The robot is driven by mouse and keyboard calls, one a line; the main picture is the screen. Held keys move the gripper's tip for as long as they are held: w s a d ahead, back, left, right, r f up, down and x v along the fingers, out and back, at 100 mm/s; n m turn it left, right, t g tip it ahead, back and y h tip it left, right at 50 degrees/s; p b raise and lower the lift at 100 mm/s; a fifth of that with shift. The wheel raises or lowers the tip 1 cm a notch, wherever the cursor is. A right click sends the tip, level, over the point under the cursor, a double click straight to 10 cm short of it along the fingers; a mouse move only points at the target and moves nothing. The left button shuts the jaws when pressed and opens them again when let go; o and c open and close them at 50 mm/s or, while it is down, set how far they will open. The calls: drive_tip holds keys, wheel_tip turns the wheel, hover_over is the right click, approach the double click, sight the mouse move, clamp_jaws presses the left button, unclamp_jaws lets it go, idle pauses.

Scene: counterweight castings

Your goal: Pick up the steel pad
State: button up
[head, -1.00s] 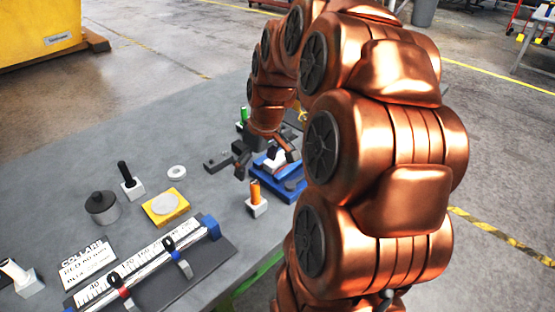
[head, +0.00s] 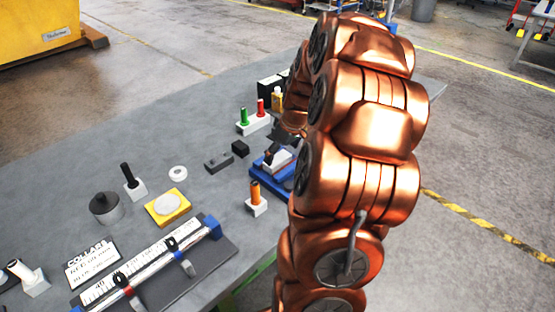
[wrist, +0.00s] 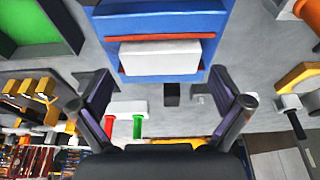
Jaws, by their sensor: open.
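A pale grey-white rectangular block (head: 277,161), which looks like the steel pad, sits on a blue fixture (head: 287,187). In the wrist view, the block (wrist: 160,57) lies between red strips on the blue fixture (wrist: 170,22). My gripper (head: 281,148) is over the fixture, partly hidden by my arm in the head view. In the wrist view, my gripper (wrist: 162,85) is open, with its dark fingers spread to either side of the block. Nothing is held, and a gap to the block cannot be judged.
An orange peg (head: 255,193) stands in front of the fixture. Green and red pegs (head: 253,118) stand behind it, with dark blocks (head: 218,162) to the left. A yellow pad with a pale disc (head: 167,207) and a measuring rail (head: 150,262) lie nearer.

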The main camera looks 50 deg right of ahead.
sight(278, 158)
drive_tip(key=shift+p+x, duration=0.55)
drive_tip(key=shift+x, duration=1.1)
drive_tip(key=shift+w+r, duration=0.1)
drive_tip(key=shift+w, duration=0.05)
drive_tip(key=c, duration=1.3)
drive_tip(key=shift+c, duration=0.2)
